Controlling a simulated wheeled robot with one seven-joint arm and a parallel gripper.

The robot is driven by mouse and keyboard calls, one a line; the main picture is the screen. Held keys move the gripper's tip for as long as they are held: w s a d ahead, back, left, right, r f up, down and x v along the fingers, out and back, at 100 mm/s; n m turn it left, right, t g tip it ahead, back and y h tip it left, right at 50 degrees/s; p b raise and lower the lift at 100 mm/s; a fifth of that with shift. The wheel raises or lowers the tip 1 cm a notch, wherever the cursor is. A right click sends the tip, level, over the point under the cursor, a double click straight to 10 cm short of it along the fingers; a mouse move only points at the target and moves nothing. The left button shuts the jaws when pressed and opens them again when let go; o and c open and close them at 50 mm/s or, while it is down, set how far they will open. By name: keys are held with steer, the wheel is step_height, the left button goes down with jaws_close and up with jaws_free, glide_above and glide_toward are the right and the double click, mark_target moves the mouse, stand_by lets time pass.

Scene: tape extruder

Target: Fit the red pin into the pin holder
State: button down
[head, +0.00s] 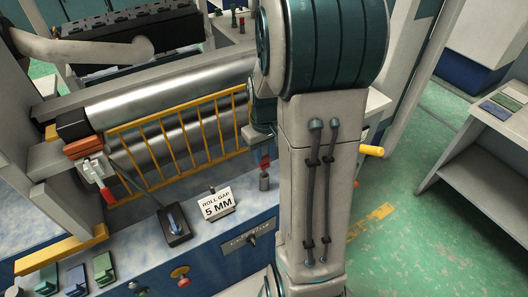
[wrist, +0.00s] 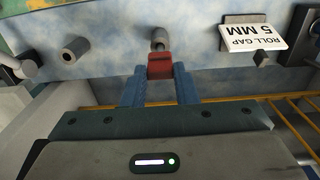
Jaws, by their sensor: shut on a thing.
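The red pin (wrist: 160,66) sits between the two blue fingers of my gripper (wrist: 160,82) in the wrist view, and the fingers are shut on its red head. In the head view a small red part of the pin (head: 265,160) shows beside my arm. A short grey cylindrical holder (wrist: 160,38) stands just beyond the pin in the wrist view. It shows in the head view as a dark upright cylinder (head: 264,183) below the pin. A second grey cylinder (wrist: 75,48) stands to the left. I cannot tell whether the pin touches the nearer holder.
The "ROLL GAP 5 MM" sign (head: 217,203) stands on the blue panel beside the holder. A yellow guard rail (head: 178,135) runs in front of the steel rollers (head: 170,95). A black lever box (head: 174,226) stands further left. My arm hides the panel's right part.

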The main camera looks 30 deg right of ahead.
steer(key=shift+f+b, duration=1.55)
steer(key=shift+f, duration=0.5)
steer(key=c, duration=1.1)
jaws_free()
steer(key=shift+r, duration=0.1)
steer(key=shift+o, duration=0.2)
steer(key=shift+r, duration=0.1)
step_height(320, 180, up, 14)
steer(key=shift+f, duration=0.2)
steer(key=s+a+f+t, duration=0.1)
steer(key=s+a+t, duration=0.2)
steer(key=s+a, duration=0.9)
steer(key=shift+f, duration=0.35)
